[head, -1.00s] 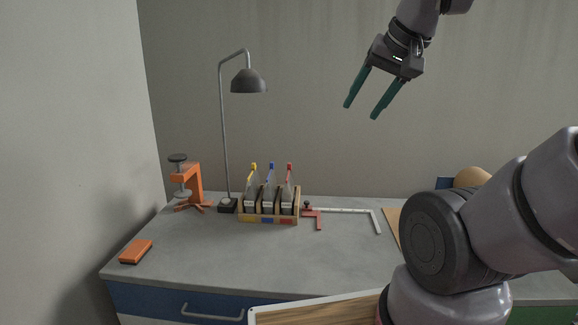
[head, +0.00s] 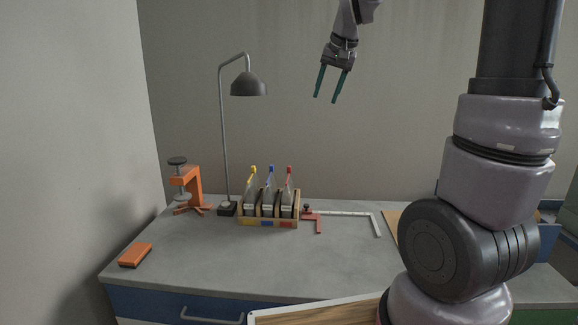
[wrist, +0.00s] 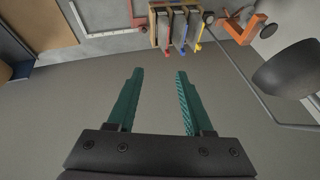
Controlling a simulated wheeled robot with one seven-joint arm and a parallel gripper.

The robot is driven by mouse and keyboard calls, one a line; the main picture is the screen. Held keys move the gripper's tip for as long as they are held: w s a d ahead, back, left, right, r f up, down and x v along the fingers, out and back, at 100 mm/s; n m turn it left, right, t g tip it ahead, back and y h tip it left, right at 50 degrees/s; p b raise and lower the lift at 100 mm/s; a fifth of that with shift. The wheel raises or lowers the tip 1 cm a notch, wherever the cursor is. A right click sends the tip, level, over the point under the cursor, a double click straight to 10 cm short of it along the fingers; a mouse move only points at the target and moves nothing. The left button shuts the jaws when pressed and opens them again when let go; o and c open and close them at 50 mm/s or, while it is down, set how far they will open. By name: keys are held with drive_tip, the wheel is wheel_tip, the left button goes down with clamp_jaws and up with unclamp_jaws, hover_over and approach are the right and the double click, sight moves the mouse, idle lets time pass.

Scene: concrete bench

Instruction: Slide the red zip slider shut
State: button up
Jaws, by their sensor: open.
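The red zip slider (head: 290,170) is at the top of the rightmost of three grey pouches standing in a wooden rack (head: 243,222) on the bench. A blue slider (head: 271,168) and a yellow slider (head: 253,169) top the other two pouches. In the wrist view the red slider (wrist: 167,54) shows near the top, past the fingers. My gripper (head: 325,99) is open and empty, high above the bench and up and right of the rack. Its teal fingers are also in the wrist view (wrist: 158,75). Whether the red-slider pouch is sealed is too small to tell.
A grey lamp (head: 248,84) arches over the rack's left side. An orange clamp (head: 192,185) and an orange block (head: 135,255) are at the left.

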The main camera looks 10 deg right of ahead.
drive_tip(key=w+a+f+h, duration=0.1)
drive_tip(key=w+f, duration=0.3)
drive_tip(key=w, duration=0.2)
drive_tip(key=w+a+f, duration=0.1)
drive_tip(key=w+f, duration=0.2)
drive_tip(key=w, duration=0.4)
drive_tip(key=n+g+h, duration=0.1)
drive_tip(key=h, duration=0.1)
approach(289, 167)
drive_tip(key=x, duration=0.9)
drive_tip(key=shift+w+d+r, duration=0.1)
drive_tip(key=shift+w, duration=0.25)
clamp_jaws()
